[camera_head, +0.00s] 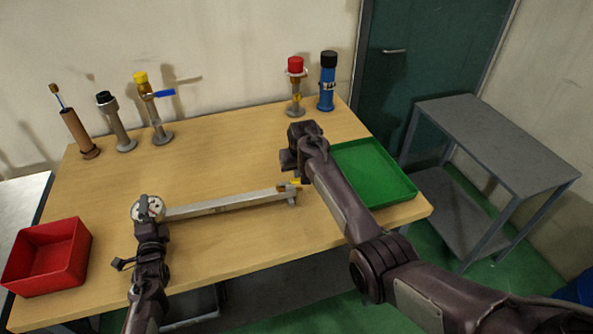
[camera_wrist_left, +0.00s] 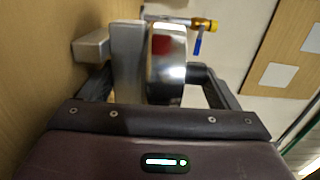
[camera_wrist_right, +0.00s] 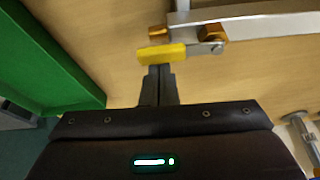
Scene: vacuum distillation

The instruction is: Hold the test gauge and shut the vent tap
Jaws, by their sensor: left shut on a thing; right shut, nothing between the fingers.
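The test gauge (camera_head: 148,208) is a round white-faced dial in a silver case at the left end of a long metal bar (camera_head: 225,201). My left gripper (camera_head: 150,222) is shut on the gauge; the left wrist view shows its shiny case (camera_wrist_left: 166,62) between the fingers. The vent tap, with a yellow lever (camera_wrist_right: 162,54) and brass fittings (camera_wrist_right: 213,32), is at the bar's right end. The lever lies roughly along the bar. My right gripper (camera_wrist_right: 159,72) is shut and empty, its tips right at the lever; I cannot tell whether they touch.
A red bin (camera_head: 48,257) stands at the table's front left and a green tray (camera_head: 374,172) at the right. Several upright fittings stand along the back, including a blue-handled valve (camera_head: 158,110) and a red-capped one (camera_head: 296,88). A grey cart (camera_head: 500,140) is beyond the right edge.

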